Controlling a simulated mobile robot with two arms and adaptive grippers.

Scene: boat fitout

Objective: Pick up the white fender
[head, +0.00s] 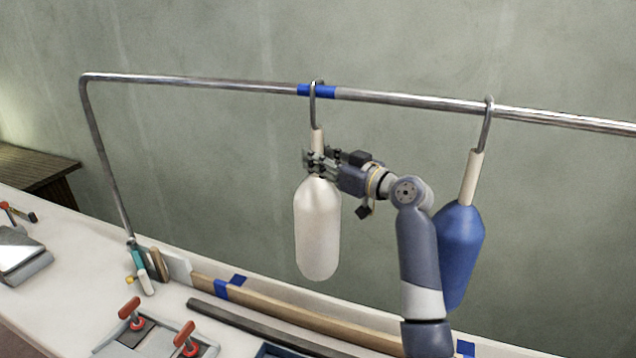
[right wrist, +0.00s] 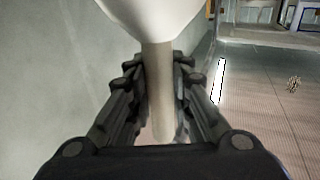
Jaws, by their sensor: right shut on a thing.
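The white fender (head: 317,232) hangs upright below the metal rail (head: 200,83) in the head view. Its metal hook (head: 313,108) is over the rail at a strip of blue tape. My right gripper (head: 316,162) is shut on the fender's beige neck, just above the white body. In the right wrist view the beige neck (right wrist: 160,90) stands between the two dark fingers (right wrist: 158,95), with the white body (right wrist: 155,15) at the top edge. My left gripper is not in view.
A blue fender (head: 458,250) hangs from the same rail to the right, partly behind my right arm. Below is a white bench (head: 70,265) with red-handled clamps (head: 130,310), tools (head: 145,275) and long wooden strips (head: 300,315). A grey-green wall stands behind.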

